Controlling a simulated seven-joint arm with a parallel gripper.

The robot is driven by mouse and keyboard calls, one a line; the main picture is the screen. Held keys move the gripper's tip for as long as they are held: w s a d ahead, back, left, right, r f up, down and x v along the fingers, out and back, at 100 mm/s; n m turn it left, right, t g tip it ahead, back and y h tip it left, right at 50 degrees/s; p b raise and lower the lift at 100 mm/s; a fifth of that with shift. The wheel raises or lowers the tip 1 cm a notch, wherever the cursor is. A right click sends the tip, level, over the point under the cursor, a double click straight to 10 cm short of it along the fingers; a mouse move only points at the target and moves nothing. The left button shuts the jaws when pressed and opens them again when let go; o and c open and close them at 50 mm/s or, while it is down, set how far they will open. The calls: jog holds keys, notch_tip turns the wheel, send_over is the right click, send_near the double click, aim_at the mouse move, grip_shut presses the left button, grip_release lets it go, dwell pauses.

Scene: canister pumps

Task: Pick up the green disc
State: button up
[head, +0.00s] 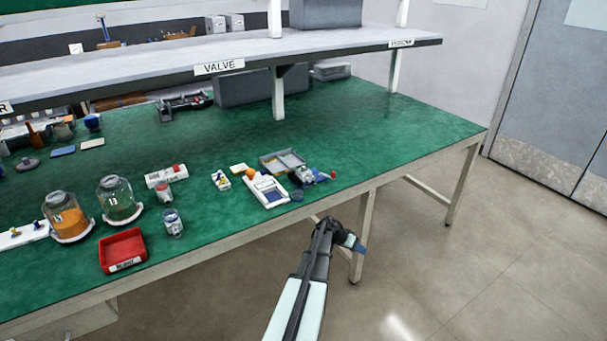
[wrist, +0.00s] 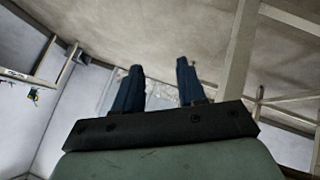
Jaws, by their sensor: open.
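I cannot make out a separate green disc in either view. In the head view a clear jar with green contents (head: 120,207) stands on the green table, on a white round base. My gripper (head: 358,245) is off the table's front edge, over the floor side and well to the right of the jars. In the wrist view its two dark blue fingers (wrist: 160,72) are apart with nothing between them. The wrist view shows no table top objects near the fingers.
A jar with orange contents (head: 67,221) and a red tray (head: 123,251) stand at the left. A white device (head: 268,190), a grey tray (head: 283,161) and small parts lie mid-table. A shelf (head: 200,67) overhangs the back. The table's right end is clear.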

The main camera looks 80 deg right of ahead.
jog(key=s+d+r+m+g, duration=0.1)
jog(key=s+d+r, duration=0.15)
jog(key=s, duration=0.35)
jog(key=s+d+r+m, duration=0.1)
jog(key=s+d+r, duration=0.1)
jog(key=s+r, duration=0.3)
jog(key=d+r+m, duration=0.2)
jog(key=d+r, duration=0.1)
jog(key=r, duration=0.5)
jog(key=w+r+t, duration=0.2)
jog(key=w+r, duration=0.8)
jog(key=w, duration=0.3)
jog(key=w+r+t+y, duration=0.1)
jog(key=w+r+t, duration=0.2)
jog(key=w+r, duration=0.8)
jog(key=w+r+t, duration=0.2)
jog(key=w+r, duration=0.6)
jog(key=w, duration=0.7)
send_over(303, 167)
jog(key=w+a, duration=0.2)
notch_tip(303, 167, down, 8)
jog(key=r, duration=0.1)
jog(key=shift+n, duration=0.3)
jog(key=shift+s+d+x, duration=0.15)
jog(key=shift+x, duration=1.6)
jog(key=shift+s+d+x, duration=0.15)
jog(key=shift+x, duration=1.6)
jog(key=shift+r, duration=0.1)
grip_shut()
